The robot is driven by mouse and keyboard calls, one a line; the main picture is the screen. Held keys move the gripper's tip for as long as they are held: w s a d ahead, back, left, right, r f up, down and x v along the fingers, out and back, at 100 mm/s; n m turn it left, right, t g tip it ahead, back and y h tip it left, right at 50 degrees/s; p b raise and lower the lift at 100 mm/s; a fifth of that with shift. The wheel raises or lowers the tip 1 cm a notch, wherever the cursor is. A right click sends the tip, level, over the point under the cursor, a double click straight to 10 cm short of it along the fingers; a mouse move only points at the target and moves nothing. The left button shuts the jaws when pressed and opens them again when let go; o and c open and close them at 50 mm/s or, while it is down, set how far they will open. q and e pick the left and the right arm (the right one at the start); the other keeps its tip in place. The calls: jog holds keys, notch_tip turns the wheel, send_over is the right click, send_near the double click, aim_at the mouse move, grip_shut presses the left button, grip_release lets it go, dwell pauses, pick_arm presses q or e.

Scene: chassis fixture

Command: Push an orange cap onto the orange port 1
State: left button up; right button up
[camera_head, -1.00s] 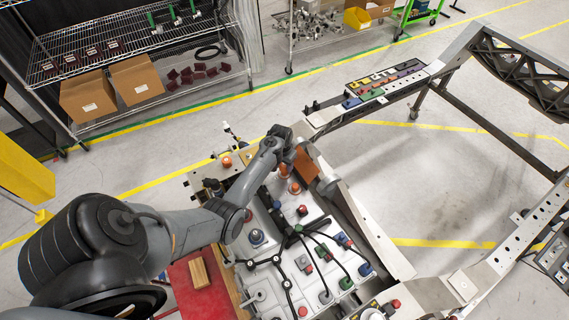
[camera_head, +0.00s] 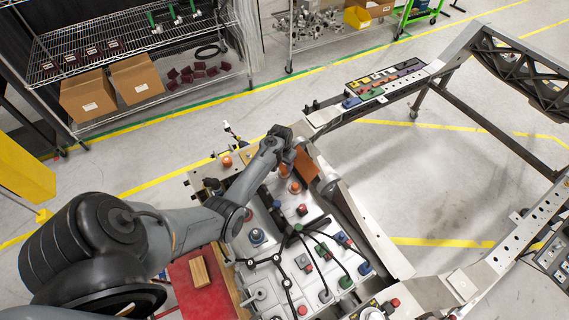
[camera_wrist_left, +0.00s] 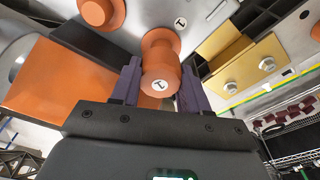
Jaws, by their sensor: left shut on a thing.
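My left gripper (camera_wrist_left: 160,88) is shut on an orange cap (camera_wrist_left: 160,62), which has a white round label with a black mark on its end. Its fingers stand on both sides of the cap. A wider orange round part (camera_wrist_left: 161,38) shows right behind the cap, at the light metal plate, beside a round white label. It lines up with the cap; I cannot tell whether the cap is fully seated on it. In the head view the left gripper (camera_head: 284,150) is over the chassis's far end, with an orange part (camera_head: 284,170) just below it. My right gripper is not in view.
Another orange round part (camera_wrist_left: 100,12) sits nearby on the plate. A large orange block (camera_wrist_left: 60,80) is left of the gripper, a gold bracket (camera_wrist_left: 240,62) to its right. The battery-like housing (camera_head: 270,220) carries coloured caps and black cables. A red tray (camera_head: 183,280) lies near my arm.

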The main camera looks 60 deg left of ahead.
pick_arm(q)
jog(key=shift+f, duration=0.15)
jog(key=shift+f+b, duration=0.5)
jog(key=shift+f, duration=0.45)
jog(key=shift+f+b, duration=0.45)
jog(key=shift+f, duration=0.05)
jog(key=o, duration=1.4)
jog(key=shift+c, duration=0.2)
jog(key=shift+r, duration=0.1)
notch_tip(320, 180, up, 6)
jog(key=p, duration=0.6)
jog(key=shift+p, duration=0.4)
